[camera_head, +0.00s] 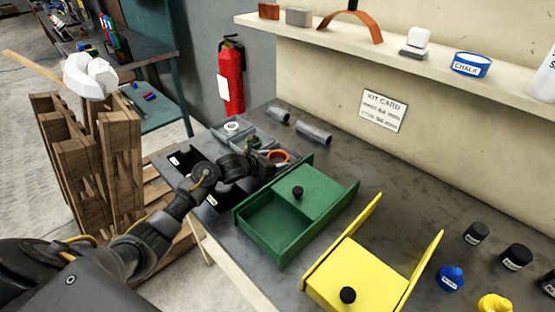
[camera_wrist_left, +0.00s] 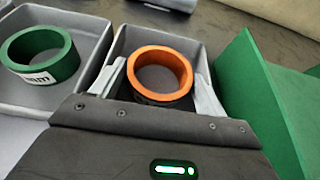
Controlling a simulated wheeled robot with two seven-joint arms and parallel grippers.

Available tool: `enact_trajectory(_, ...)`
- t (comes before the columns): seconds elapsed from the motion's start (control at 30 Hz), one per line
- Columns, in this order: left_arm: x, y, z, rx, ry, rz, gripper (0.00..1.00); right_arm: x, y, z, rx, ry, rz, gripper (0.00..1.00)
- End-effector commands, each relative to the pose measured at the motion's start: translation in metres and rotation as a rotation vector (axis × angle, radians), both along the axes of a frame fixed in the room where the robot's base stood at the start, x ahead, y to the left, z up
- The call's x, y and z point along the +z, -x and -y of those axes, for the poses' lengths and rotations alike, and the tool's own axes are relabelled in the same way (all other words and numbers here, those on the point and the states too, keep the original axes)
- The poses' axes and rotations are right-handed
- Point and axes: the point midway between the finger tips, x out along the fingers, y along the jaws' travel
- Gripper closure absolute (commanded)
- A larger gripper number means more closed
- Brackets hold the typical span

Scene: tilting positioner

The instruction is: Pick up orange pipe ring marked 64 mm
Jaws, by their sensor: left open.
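The orange pipe ring (camera_wrist_left: 160,56) lies in a grey tray (camera_wrist_left: 122,42) in the left wrist view. It also shows in the head view (camera_head: 285,154), partly hidden by my gripper. My left gripper (camera_wrist_left: 159,75) is open, with one finger on each side of the ring. Small gaps seem to show between the fingers and the ring, but I cannot tell if either touches. In the head view the left gripper (camera_head: 264,160) is over the tray area. The ring's 64 mm marking is not readable. My right gripper is not in view.
A green ring (camera_wrist_left: 68,58) with a white label sits in the adjoining grey tray (camera_wrist_left: 92,22). A green sliding-lid box (camera_head: 265,245) stands close to the right, then a yellow box (camera_head: 335,278). Grey cylinders (camera_head: 313,132) lie behind. A shelf (camera_head: 330,40) runs above the bench.

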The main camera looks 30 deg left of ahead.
Motion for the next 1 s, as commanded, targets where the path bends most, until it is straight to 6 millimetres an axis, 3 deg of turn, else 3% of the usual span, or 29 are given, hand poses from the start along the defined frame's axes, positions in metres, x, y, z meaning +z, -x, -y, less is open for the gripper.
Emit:
enact_trajectory(0.1,0.0,0.0,0.0,0.0,0.0,0.0,0.28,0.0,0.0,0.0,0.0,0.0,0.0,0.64)
enact_trajectory(0.37,0.0,0.0,0.0,0.0,0.0,0.0,0.62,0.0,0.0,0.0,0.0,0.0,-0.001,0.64)
enact_trajectory(0.77,0.009,-0.001,-0.001,0.0,-0.003,0.005,0.62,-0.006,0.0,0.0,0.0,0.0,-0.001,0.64)
enact_trajectory(0.93,0.033,-0.001,-0.002,-0.001,-0.005,0.009,0.62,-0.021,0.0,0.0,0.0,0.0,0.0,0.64)
enact_trajectory(1.0,0.046,0.012,-0.002,-0.002,-0.006,0.006,0.62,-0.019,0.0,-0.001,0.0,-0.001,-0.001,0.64)
